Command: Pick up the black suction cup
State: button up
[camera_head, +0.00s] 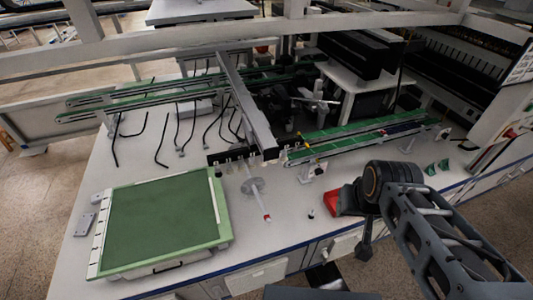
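A small black object (311,213), which looks like the black suction cup, stands on the white bench near its front edge. It is too small to make out in detail. My gripper (348,203) is at the right of it, at the end of my dark grey arm.
A red tray (332,201) lies beside my gripper, partly hidden by it. A green cutting mat board (160,222) fills the bench's left. A clear disc stand with a red-tipped rod (253,187) is left of the black object. Green conveyor rails (345,137) and a grey gantry beam (245,105) stand behind.

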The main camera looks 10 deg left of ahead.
aim_at(311, 215)
jog(key=k, duration=1.3)
jog(key=u, duration=0.85)
jog(key=i, duration=1.15)
jog(key=z, duration=0.35)
